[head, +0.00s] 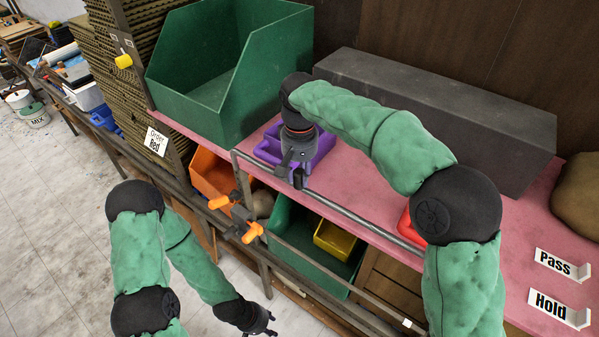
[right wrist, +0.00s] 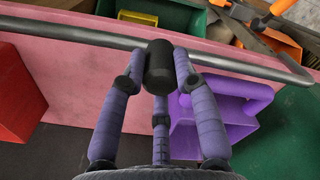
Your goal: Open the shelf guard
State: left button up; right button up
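The shelf guard (head: 340,208) is a grey metal bar along the front edge of the pink shelf. It also crosses the top of the right wrist view (right wrist: 235,62). A black cylindrical grip (right wrist: 160,68) stands at the bar. My right gripper (head: 295,172) is over the shelf's front edge, at the bar. In the right wrist view its purple fingers close around the black grip from both sides, with a third finger behind. My left gripper (head: 268,325) hangs low at the bottom, away from the guard and apparently empty; its fingers are too small to judge.
A purple bin (head: 318,148) sits behind my right gripper, beside a large green bin (head: 228,75). A long dark grey block (head: 440,115) lies at the back. Orange-handled clamps (head: 240,215) and a lower green bin (head: 300,245) are below the guard. Pass (head: 562,265) and Hold (head: 558,308) signs stand right.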

grip_shut()
jog(key=shift+a+f, duration=0.1)
jog(key=shift+s+a+f+t+b, duration=0.1)
jog(key=shift+s+a+t+b, duration=0.2)
jog(key=shift+b, duration=0.4)
jog(key=s+a+f+t+h+b, duration=0.6)
jog(key=s+t+b, duration=0.3)
jog(key=b, duration=1)
jog(key=shift+a+f+h, duration=0.2)
jog(key=shift+f+h, duration=0.35)
jog(key=shift+h, duration=0.05)
jog(key=shift+s, duration=0.1)
